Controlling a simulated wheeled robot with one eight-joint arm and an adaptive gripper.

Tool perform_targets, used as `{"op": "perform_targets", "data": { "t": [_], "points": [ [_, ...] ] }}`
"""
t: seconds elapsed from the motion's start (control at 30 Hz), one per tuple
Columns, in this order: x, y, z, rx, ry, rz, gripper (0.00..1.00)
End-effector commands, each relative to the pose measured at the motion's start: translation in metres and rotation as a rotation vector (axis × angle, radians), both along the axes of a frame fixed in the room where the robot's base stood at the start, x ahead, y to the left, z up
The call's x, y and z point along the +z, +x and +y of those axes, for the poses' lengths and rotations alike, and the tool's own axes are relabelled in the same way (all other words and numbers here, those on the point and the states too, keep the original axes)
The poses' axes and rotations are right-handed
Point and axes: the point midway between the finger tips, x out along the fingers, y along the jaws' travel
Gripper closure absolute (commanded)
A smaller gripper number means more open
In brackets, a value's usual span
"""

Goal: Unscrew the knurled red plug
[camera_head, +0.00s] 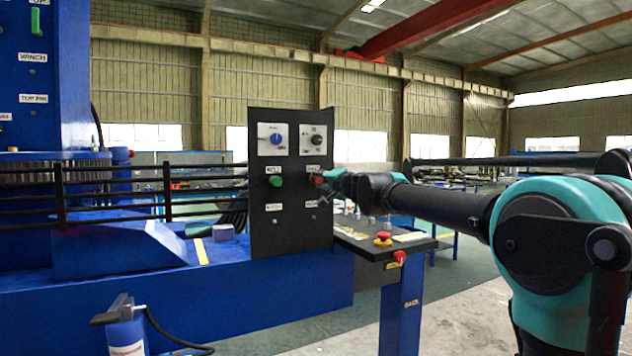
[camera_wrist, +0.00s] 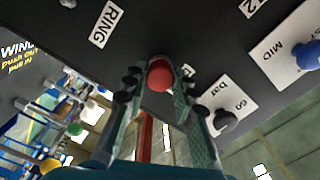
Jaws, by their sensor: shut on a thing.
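The red plug (camera_wrist: 160,75) sits on the dark panel and shows between my gripper's two fingers in the wrist view. In the head view the red plug (camera_head: 317,179) is on the right side of the upright black panel (camera_head: 290,225), beside the green plug (camera_head: 276,181). My gripper (camera_head: 328,181) reaches it from the right. In the wrist view my gripper (camera_wrist: 160,82) is shut on the red plug, with one finger on each side. The plug's knurling is too small to make out.
Above the plugs are a blue knob (camera_head: 277,139) and a black knob (camera_head: 317,139) on white plates. A small table with a red mushroom button (camera_head: 383,237) stands right of the panel. Black railings (camera_head: 110,190) run to the left.

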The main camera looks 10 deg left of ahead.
Motion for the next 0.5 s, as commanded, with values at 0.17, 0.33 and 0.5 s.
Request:
{"op": "perform_targets", "data": {
  "t": [0.17,0.33,0.5],
  "points": [
    [-0.0003,-0.0004,0.0000,0.000,-0.006,-0.004,1.00],
    [-0.0003,-0.0005,-0.0001,0.000,-0.134,-0.091,1.00],
    [-0.0004,-0.0006,-0.0002,0.000,-0.301,-0.203,1.00]
  ]
}}
